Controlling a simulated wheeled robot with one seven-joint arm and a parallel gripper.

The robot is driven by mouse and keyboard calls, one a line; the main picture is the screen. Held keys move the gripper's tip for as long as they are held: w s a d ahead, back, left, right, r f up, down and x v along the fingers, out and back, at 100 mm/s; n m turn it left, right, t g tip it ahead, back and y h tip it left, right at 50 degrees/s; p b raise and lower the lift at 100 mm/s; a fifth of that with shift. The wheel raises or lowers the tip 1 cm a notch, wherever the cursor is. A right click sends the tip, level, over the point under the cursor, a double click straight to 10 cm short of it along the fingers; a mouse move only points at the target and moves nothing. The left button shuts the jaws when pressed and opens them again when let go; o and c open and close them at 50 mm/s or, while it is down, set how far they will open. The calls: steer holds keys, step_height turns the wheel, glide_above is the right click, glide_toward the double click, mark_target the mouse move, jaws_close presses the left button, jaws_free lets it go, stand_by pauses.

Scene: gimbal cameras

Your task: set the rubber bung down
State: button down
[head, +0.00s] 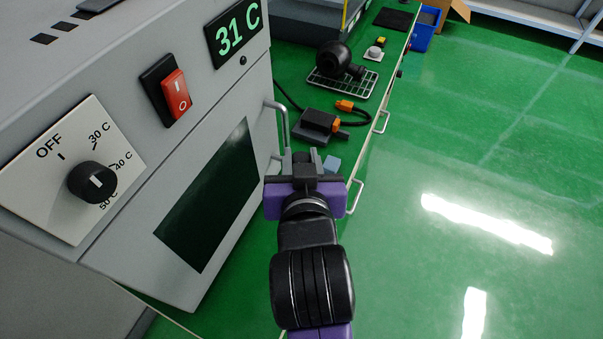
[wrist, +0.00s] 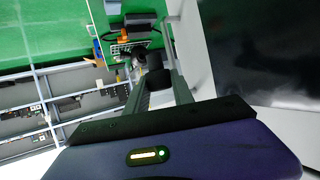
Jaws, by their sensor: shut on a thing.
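My gripper (head: 301,168) is low in the middle of the head view, just right of the grey cabinet's front. It is shut on the rubber bung (head: 300,157), a small dark piece between the fingertips. In the wrist view the bung (wrist: 154,80) is a dark lump between the two fingers of my gripper (wrist: 157,83). The fingers hide part of it. It appears held above the green bench top (head: 352,106), but I cannot tell how high.
The grey cabinet (head: 258,85) with dial and door stands close left. A metal handle (head: 282,122) juts out beside my gripper. A blue-grey block (head: 332,164), a black device (head: 320,124), an orange connector (head: 346,105) and a wire rack (head: 352,85) with a black round object lie beyond.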

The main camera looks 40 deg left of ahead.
step_height(320, 180, down, 19)
steer(key=shift+f+b, duration=0.1)
steer(key=shift+b, duration=0.25)
steer(key=shift+f, duration=0.1)
steer(key=c, duration=1.1)
jaws_free()
steer(key=shift+r, duration=0.25)
steer(key=v, duration=1.2)
